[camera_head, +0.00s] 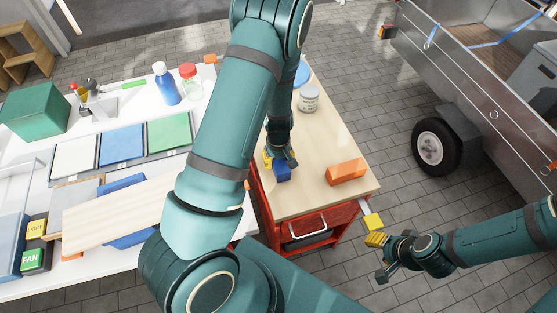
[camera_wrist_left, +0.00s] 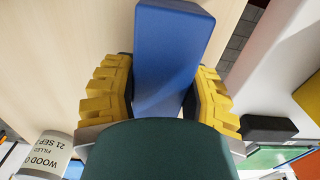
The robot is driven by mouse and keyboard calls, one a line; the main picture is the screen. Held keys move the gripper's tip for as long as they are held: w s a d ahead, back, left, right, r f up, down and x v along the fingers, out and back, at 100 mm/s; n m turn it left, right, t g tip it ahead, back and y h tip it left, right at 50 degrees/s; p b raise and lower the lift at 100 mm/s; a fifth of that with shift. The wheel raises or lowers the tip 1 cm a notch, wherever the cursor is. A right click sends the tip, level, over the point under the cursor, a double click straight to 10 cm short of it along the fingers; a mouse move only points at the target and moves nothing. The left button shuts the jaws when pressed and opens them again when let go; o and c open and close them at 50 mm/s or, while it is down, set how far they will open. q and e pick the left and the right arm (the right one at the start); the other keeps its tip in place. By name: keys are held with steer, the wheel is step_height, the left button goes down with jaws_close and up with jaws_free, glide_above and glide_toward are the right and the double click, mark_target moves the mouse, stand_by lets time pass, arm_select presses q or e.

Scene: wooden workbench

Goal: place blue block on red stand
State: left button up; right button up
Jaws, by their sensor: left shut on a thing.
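The blue block (camera_head: 283,173) is at my left gripper (camera_head: 281,157), over the wooden top of a red cart (camera_head: 310,222). In the left wrist view the blue block (camera_wrist_left: 172,55) stands long between the yellow finger pads of the left gripper (camera_wrist_left: 160,95), which is shut on it. I cannot tell whether the block touches the wood. I see no separate red stand; the red cart body under the wooden top is the large red thing in view. My right gripper (camera_head: 381,257) is off the cart at the lower right, fingers apart and empty.
An orange block (camera_head: 346,171) lies on the wooden top, right of the blue block. A grey can (camera_head: 308,98) stands farther back. A white table (camera_head: 75,278) with trays, a plank (camera_head: 115,212) and bottles is at the left. A trailer (camera_head: 470,70) stands at the right.

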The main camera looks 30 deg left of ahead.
arm_select(q)
steer(key=shift+f, duration=0.1)
steer(key=o, duration=1.3)
steer(key=shift+c, duration=0.2)
